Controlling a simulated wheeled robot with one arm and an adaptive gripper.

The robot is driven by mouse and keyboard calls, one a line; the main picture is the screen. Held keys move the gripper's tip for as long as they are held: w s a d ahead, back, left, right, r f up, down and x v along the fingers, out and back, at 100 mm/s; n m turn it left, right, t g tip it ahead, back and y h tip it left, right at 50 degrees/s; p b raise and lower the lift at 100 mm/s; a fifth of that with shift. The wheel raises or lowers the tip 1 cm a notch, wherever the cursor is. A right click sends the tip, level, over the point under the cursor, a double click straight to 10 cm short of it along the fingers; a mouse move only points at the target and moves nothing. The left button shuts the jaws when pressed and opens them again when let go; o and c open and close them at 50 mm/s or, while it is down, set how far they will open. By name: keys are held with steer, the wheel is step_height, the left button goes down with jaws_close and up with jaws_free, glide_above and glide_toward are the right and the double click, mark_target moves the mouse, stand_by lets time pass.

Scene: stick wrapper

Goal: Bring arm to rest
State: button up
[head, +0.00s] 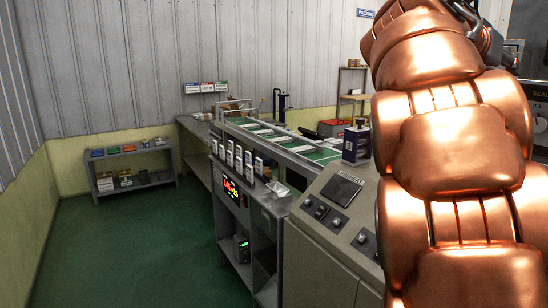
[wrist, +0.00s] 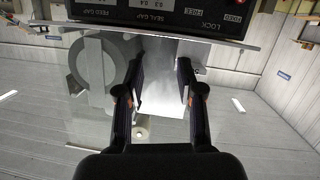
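My copper-coloured arm (head: 455,160) fills the right side of the head view, raised and bent, and hides much of the machine behind it. My gripper (wrist: 160,75) shows in the wrist view with its two dark fingers apart and nothing between them. In that view a dark control panel (wrist: 180,14) with white lettering, including LOCK and FEED GAP, lies just beyond the fingertips, with a large grey round knob (wrist: 97,75) left of the fingers. I cannot tell whether the fingers touch anything. The gripper does not show clearly in the head view.
A machine console (head: 335,205) with buttons and a dark screen stands left of my arm. A conveyor with a green belt (head: 322,155) runs behind it. The green floor (head: 150,250) is clear at the left.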

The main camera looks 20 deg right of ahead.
steer(key=s+a+f+n+y+p, duration=0.1)
steer(key=a+f+n+y+p, duration=0.3)
steer(key=a+f, duration=0.65)
steer(key=s+a+f+n+y+p, duration=0.1)
steer(key=a+f+n+y, duration=0.4)
steer(key=f, duration=1)
steer(key=s+a+f+n+g+y+p, duration=0.2)
steer(key=s+a+f+y, duration=0.1)
steer(key=s+a+f, duration=0.4)
steer(key=s+a+f+n+g+y+p, duration=0.2)
steer(key=s+a+f, duration=0.5)
steer(key=s+a, duration=0.4)
steer(key=a+n+y, duration=0.1)
steer(key=a, duration=0.2)
steer(key=shift+s+f+p, duration=0.25)
steer(key=shift+f+p, duration=0.05)
steer(key=shift+f, duration=0.1)
steer(key=shift+s+a, duration=0.1)
steer(key=shift+a, duration=0.05)
